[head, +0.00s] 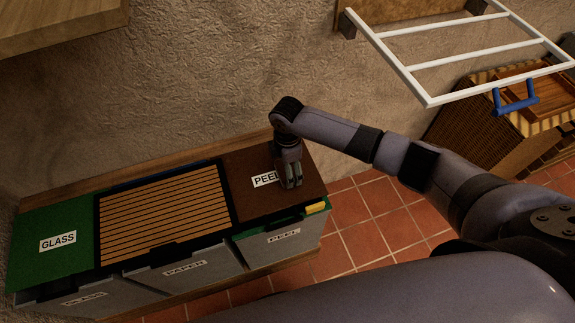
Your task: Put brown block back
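The brown block is most likely the flat dark brown piece (250,205) with a white PEEL label, at the right end of the bin unit in the head view. It lies over the bin marked PEEL. My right gripper (291,186) points down over this brown piece, just right of its label. Its two fingers are close together, and I see nothing between them. I cannot tell whether the fingertips touch the brown surface. My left gripper is not in view.
Left of the brown piece are a slatted wooden panel (165,215) in a black frame and a green GLASS panel (40,265). A yellow piece (316,208) sits at the front right edge. A white rack (430,98) and wicker basket (480,120) are at right.

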